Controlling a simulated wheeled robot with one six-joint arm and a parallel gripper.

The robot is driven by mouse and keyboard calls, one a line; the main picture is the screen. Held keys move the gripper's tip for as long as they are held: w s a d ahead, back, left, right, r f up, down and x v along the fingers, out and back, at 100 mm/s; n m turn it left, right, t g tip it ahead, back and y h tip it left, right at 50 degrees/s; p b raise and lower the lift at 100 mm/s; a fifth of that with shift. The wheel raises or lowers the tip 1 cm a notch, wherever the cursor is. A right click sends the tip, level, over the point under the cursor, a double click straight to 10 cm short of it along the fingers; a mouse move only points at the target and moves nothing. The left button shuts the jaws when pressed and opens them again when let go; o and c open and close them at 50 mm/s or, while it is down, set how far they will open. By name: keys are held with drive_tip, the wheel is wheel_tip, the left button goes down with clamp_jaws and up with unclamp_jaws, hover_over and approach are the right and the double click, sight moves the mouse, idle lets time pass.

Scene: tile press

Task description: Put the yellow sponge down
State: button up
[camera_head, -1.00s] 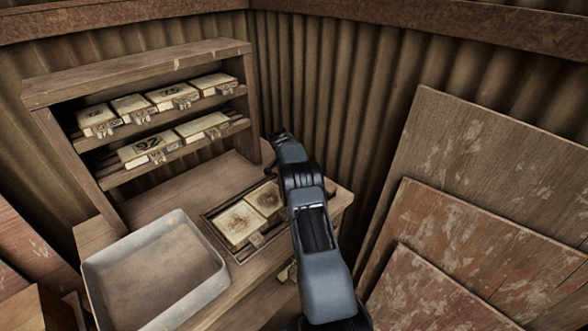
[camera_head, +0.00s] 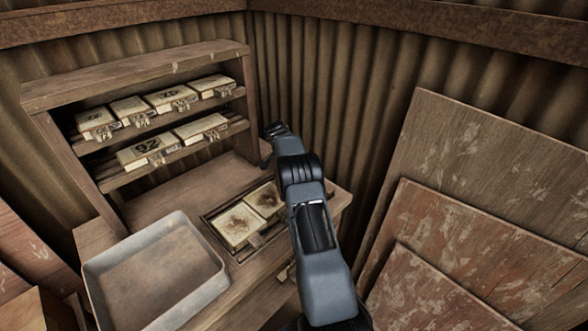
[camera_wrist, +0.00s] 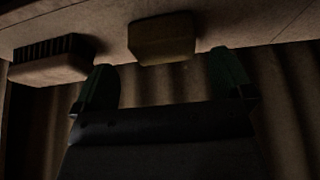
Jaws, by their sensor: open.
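In the wrist view the yellow sponge (camera_wrist: 162,40), a dull yellowish block in shadow, rests on a pale wooden surface. My gripper (camera_wrist: 164,72) is open, its two dark green fingers spread to either side of the sponge's line. The fingers are apart from the sponge, with a gap between it and the gripper body. In the head view my gripper (camera_head: 267,152) is over the back right of the bench, beside the shelf unit. The sponge cannot be made out there; my arm covers part of that area.
A dark-bristled brush (camera_wrist: 50,60) lies left of the sponge in the wrist view. A wooden shelf (camera_head: 140,75) holds several numbered tile boxes. A frame with two stained tiles (camera_head: 236,226) and a grey tray (camera_head: 104,259) sit on the bench. Boards (camera_head: 490,170) lean at right against corrugated walls.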

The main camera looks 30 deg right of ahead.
drive_tip(key=v, duration=0.9)
drive_tip(key=s+a+r+n+t+y, duration=0.2)
drive_tip(key=s+a+r+n, duration=0.65)
drive_tip(key=a, duration=0.65)
drive_tip(key=s+a+f+n+y, duration=0.1)
drive_tip(key=s+a, duration=0.3)
drive_tip(key=s, duration=0.4)
drive_tip(key=s+a+n, duration=0.3)
drive_tip(key=s+n, duration=0.1)
drive_tip(key=s, duration=0.4)
drive_tip(key=s+a+f+n+t+y, duration=0.1)
drive_tip(key=s+a, duration=0.3)
drive_tip(key=s, duration=0.5)
drive_tip(key=shift+a+f+n+y, duration=0.3)
drive_tip(key=shift+a+f+n, duration=0.05)
drive_tip(key=shift+n, duration=0.5)
drive_tip(key=shift+r+p, duration=0.35)
drive_tip(key=shift+r, duration=0.35)
